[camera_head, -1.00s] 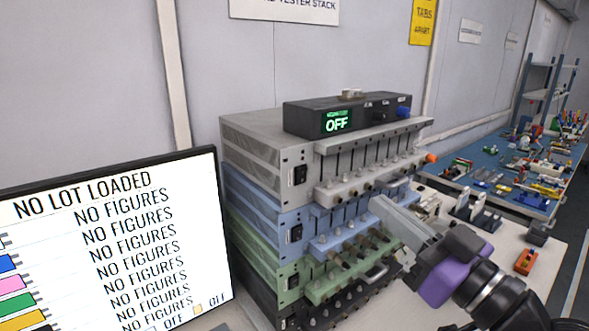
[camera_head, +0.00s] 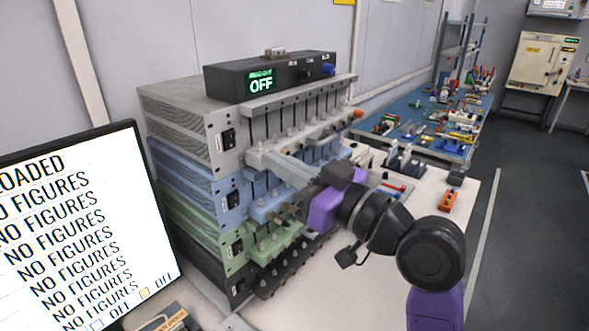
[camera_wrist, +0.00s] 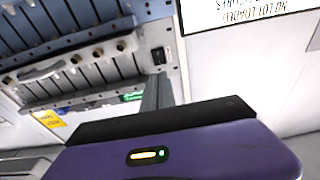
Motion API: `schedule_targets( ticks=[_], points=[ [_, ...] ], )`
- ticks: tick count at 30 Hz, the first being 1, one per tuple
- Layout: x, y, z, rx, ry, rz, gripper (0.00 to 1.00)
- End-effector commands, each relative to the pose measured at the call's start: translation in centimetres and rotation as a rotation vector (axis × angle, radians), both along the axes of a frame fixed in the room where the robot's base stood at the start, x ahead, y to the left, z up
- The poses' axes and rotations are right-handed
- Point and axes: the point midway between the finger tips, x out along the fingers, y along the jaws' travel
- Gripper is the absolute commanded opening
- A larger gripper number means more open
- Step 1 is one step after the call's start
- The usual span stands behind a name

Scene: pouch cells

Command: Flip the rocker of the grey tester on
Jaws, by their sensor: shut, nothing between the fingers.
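The grey tester (camera_head: 180,125) is the top unit of the stack, above the blue one. Its black rocker (camera_head: 228,139) is at the left end of its front face; its position is too small to tell. In the wrist view, which shows the scene upside down, the grey tester (camera_wrist: 105,72) and its rocker (camera_wrist: 158,55) appear just beyond the fingertips. My gripper (camera_head: 269,161) is shut and empty, in front of the tester and a little right of the rocker, with a visible gap. Its closed fingers (camera_wrist: 158,88) also show in the wrist view.
A black box (camera_head: 225,83) with a green "OFF" display sits on the grey tester. Blue (camera_head: 195,185), green (camera_head: 190,222) and black testers lie below. A monitor (camera_head: 85,230) stands at the left front.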

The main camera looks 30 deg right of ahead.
Motion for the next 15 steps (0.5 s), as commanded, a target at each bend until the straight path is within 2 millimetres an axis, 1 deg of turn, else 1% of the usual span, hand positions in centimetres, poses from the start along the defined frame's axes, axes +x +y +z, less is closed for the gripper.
schedule_targets(
  ticks=[1, 3, 9, 12, 15],
  points=[
    [1.0, 0.4, 0.5, 0.000, 0.001, 0.004, 0.00],
    [2.4, 0.8, 0.7, 0.000, 0.001, 0.003, 0.00],
    [5.6, 1.9, 1.2, 0.000, 0.001, 0.002, 0.00],
    [6.7, 2.2, 1.2, 0.000, 0.001, 0.000, 0.00],
    [7.4, 2.4, 1.3, 0.000, 0.001, -0.001, 0.00]
  ],
)
